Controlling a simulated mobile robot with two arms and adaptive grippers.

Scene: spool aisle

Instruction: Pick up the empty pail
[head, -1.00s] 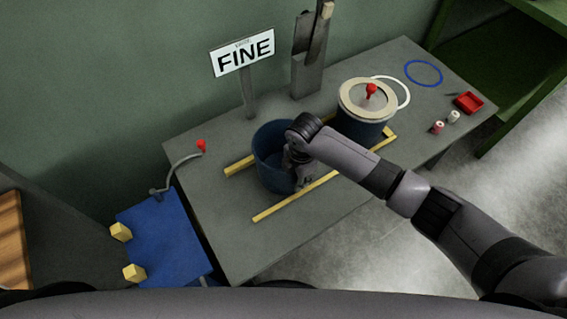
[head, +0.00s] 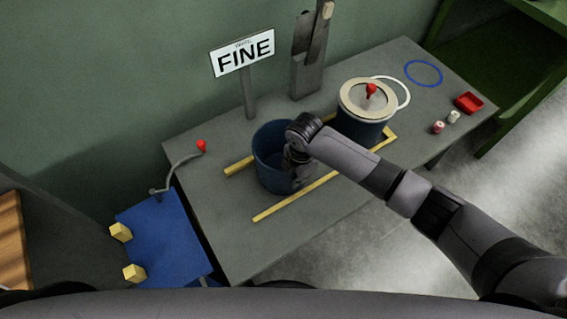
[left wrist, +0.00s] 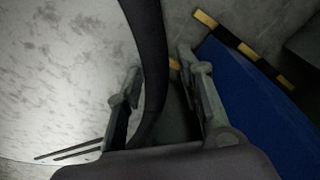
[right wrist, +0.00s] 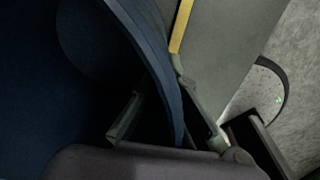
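An open blue pail (head: 268,160) stands upright on the grey table, between two yellow strips. What shows of its inside is bare; my right arm hides part of its right side. My right gripper (head: 299,172) is at the pail's right rim, pointing down. In the right wrist view the pail's wall (right wrist: 163,50) runs between the spread fingers of the right gripper (right wrist: 157,84), one finger inside and one outside. The inner finger looks apart from the wall. My left gripper (left wrist: 160,78) is open and away from the pail, with a dark curved shape between its fingers.
A second blue pail (head: 358,130) with a cream lid and red knob stands behind right. A "FINE" sign (head: 243,53) and a grey post (head: 307,75) stand at the back. A red tray (head: 468,102) and blue ring (head: 423,73) lie far right. A crank handle (head: 178,168) is left.

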